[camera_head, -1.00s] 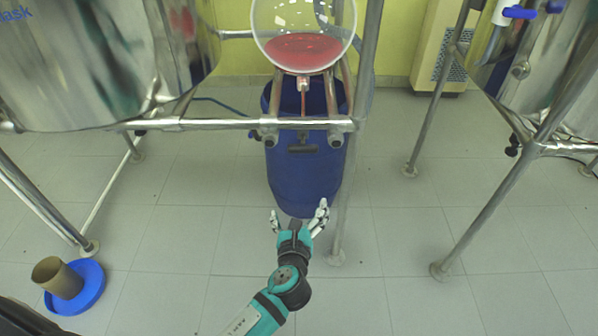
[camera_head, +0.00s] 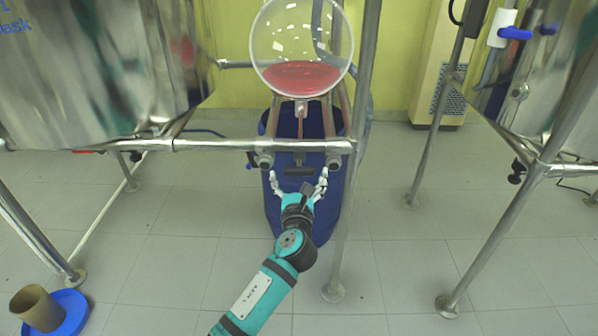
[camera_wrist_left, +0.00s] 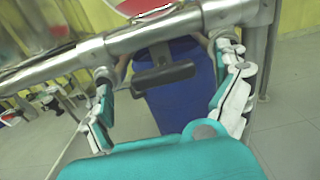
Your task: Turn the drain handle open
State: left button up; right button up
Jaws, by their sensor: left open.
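The drain handle (camera_head: 299,171) is a small black crossbar below the glass vessel (camera_head: 302,60), which holds red liquid. In the left wrist view the black handle (camera_wrist_left: 164,76) lies crosswise just beneath a metal rail. My left gripper (camera_head: 298,181) is open, with one finger on either side of the handle. In the left wrist view its fingers (camera_wrist_left: 168,92) stand apart with the handle between and beyond them; I see no clear contact. My right gripper is not in view.
A steel rail (camera_head: 215,146) crosses just above the handle, with an upright post (camera_head: 358,150) to the right. A blue drum (camera_head: 328,208) stands behind my gripper. A brown cup (camera_head: 36,308) sits on a blue lid at lower left. Floor to the right is mostly clear.

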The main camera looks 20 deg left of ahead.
aim_at(299, 172)
pick_arm(q)
jog(key=shift+b+x, duration=0.3)
jog(key=shift+x, duration=1.6)
jog(key=c, duration=1.1)
